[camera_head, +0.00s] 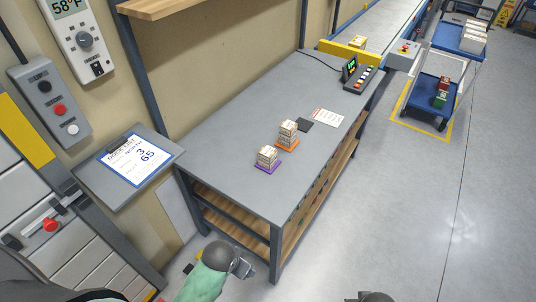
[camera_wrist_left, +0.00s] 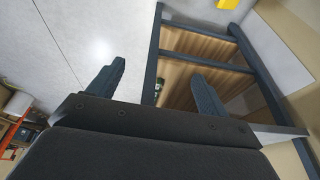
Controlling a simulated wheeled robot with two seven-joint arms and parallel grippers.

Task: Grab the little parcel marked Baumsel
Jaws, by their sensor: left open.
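Two small parcels with pale printed sides are on the grey table (camera_head: 225,150): one parcel (camera_head: 266,154) on a purple base, the other parcel (camera_head: 288,129) on an orange base, slightly farther back. Their print is too small to read, so I cannot tell which is marked Baumsel. My left gripper (camera_head: 243,266) is low beside the table's near end, well apart from both parcels. In the left wrist view its two fingers (camera_wrist_left: 158,88) are spread with nothing between them. Only a dark rounded part of my right arm shows at the bottom edge; its gripper is out of view.
A clipboard (camera_head: 129,163) is at left. Carts (camera_head: 432,95) stand at upper right. The table's near end and the floor at right are clear.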

